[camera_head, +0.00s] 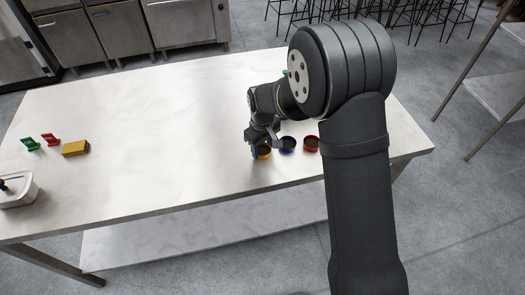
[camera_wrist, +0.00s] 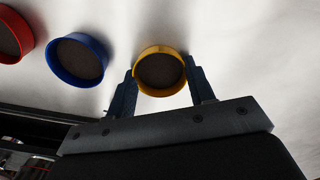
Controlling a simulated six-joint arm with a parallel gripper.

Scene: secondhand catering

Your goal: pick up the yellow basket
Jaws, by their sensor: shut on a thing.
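The yellow basket (camera_wrist: 160,52) is a small round tub with a yellow rim and a dark inside. In the wrist view it sits between the two fingers of my gripper (camera_wrist: 163,85), which is shut on its sides. In the head view the yellow basket (camera_head: 263,154) shows on the steel table below my gripper (camera_head: 258,143), partly hidden by the fingers. I cannot tell whether it touches the table.
A blue basket (camera_head: 288,144) and a red basket (camera_head: 311,144) stand in a row to its right on the table (camera_head: 170,120). A yellow block (camera_head: 75,148), red and green items (camera_head: 50,139) and a white container (camera_head: 20,190) are at the left. The table's middle is clear.

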